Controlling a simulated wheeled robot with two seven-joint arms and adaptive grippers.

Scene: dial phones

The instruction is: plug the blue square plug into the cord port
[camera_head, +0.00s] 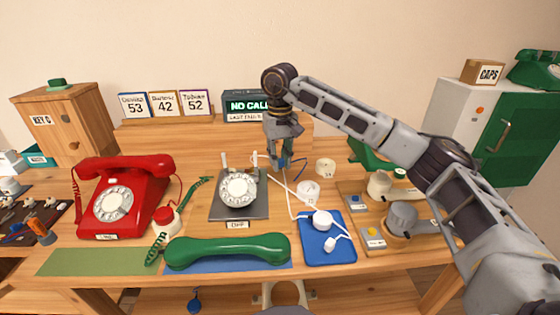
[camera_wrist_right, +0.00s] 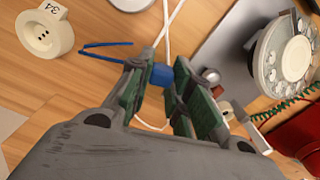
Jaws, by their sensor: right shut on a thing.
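My right gripper (camera_head: 284,164) reaches over the back of the table from the right and points down, behind and right of the dial phone (camera_head: 239,188). In the right wrist view its fingers (camera_wrist_right: 160,88) are shut on the blue plug (camera_wrist_right: 162,75). A thin blue cord (camera_wrist_right: 108,46) runs from the plug to the left. The fingers hide much of the plug, so its square shape is hard to tell. A round cream socket (camera_wrist_right: 45,34) with small holes lies apart from the plug. I cannot tell which part is the cord port. My left gripper is out of view.
A red phone (camera_head: 122,198) stands at left and a green handset (camera_head: 228,251) lies in front. A blue mat (camera_head: 345,254) with white plugs and cords is at the front right. Wooden boards with knobs (camera_head: 402,216) lie under my right arm. Round sockets (camera_head: 325,167) stand nearby.

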